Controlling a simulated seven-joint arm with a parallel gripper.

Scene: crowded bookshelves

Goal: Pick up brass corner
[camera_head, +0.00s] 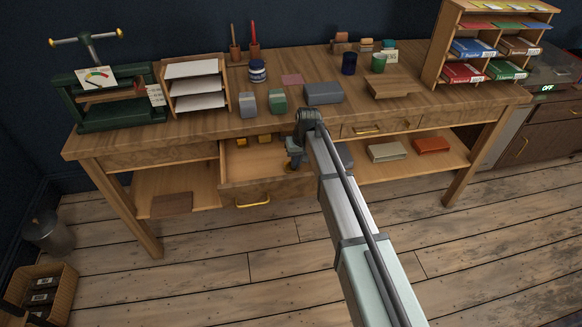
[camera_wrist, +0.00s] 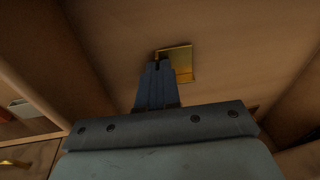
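The open drawer (camera_head: 226,188) under the workbench holds two small yellow brass pieces, a left one (camera_head: 240,140) and a right one (camera_head: 264,138). In the wrist view, one brass corner (camera_wrist: 181,63) shows as a flat, squarish gold piece on the drawer floor. My gripper (camera_wrist: 159,64) reaches down into the drawer. Its narrow fingers are close together, with the tips overlapping the corner's left edge. Whether they pinch a thin part of it or only stand beside it is hidden. In the head view, my gripper (camera_head: 294,163) is at the drawer's right side.
The drawer's wooden walls stand close around my gripper, and the workbench top (camera_head: 190,122) overhangs its back. A grey block (camera_head: 249,103), a green block (camera_head: 278,101) and a larger grey box (camera_head: 323,94) stand on top. The lower shelf holds a tan box (camera_head: 387,152) and an orange one (camera_head: 431,145).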

